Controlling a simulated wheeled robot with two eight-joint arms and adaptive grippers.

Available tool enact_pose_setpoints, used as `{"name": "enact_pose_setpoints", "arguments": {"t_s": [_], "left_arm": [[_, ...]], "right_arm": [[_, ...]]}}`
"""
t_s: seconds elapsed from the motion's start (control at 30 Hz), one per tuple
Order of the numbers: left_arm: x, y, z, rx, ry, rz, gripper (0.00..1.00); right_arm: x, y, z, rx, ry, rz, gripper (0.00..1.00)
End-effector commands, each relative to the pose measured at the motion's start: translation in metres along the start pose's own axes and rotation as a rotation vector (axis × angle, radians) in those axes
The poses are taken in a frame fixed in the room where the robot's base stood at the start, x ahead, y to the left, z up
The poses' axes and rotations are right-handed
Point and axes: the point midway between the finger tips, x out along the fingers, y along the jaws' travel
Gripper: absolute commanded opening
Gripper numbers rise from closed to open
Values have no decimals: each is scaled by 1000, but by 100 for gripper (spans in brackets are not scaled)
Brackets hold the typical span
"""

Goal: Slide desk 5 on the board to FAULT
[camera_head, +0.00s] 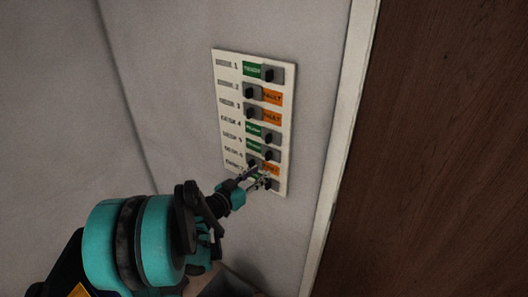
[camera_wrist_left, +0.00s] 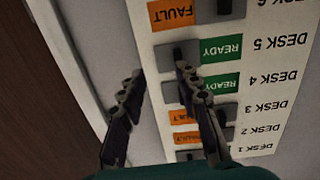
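The white switch board (camera_head: 219,100) hangs on the wall, with a column of labelled sliders. In the left wrist view the board (camera_wrist_left: 262,103) appears upside down. The desk 5 slider (camera_wrist_left: 178,51) sits beside its exposed green READY label (camera_wrist_left: 221,48); its FAULT side is covered. The desk 5 slider also shows in the head view (camera_head: 271,155). My left gripper (camera_wrist_left: 160,74) is open and empty. One finger's tip overlaps the lower edge of the desk 5 slider in the picture; the other is toward the board's edge. Contact cannot be told. My right gripper is out of view.
The desk 4 slider (camera_head: 270,138) lies close by, also showing READY. The desk 6 slider (camera_wrist_left: 229,9) shows orange FAULT. In the head view my left gripper partly hides the board's lowest rows. A brown wooden panel (camera_head: 440,150) with a pale frame stands to the right.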

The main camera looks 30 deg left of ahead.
Motion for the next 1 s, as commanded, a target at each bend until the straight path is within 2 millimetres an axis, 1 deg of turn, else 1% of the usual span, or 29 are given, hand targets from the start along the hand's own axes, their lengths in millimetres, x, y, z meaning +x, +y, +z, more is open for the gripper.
{"name": "enact_pose_setpoints", "arguments": {"t_s": [0.03, 0.1, 0.17, 0.27, 0.5, 0.63, 0.8, 1.0], "left_arm": [[-3, -13, -5, 10, 28, -21, 33], [-5, -23, -7, 21, 53, -39, 33], [-3, -26, -8, 25, 64, -45, 33], [8, -27, -8, 29, 67, -44, 33], [48, -27, -10, 27, 66, -42, 33], [64, -28, -12, 27, 65, -43, 33], [72, -29, -12, 27, 65, -44, 33], [72, -29, -13, 27, 65, -45, 33]], "right_arm": [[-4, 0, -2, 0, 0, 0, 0], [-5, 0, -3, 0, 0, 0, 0], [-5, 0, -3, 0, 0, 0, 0], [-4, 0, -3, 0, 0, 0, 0], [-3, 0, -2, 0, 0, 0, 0], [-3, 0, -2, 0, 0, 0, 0], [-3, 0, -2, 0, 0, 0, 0], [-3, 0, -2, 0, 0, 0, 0]]}}
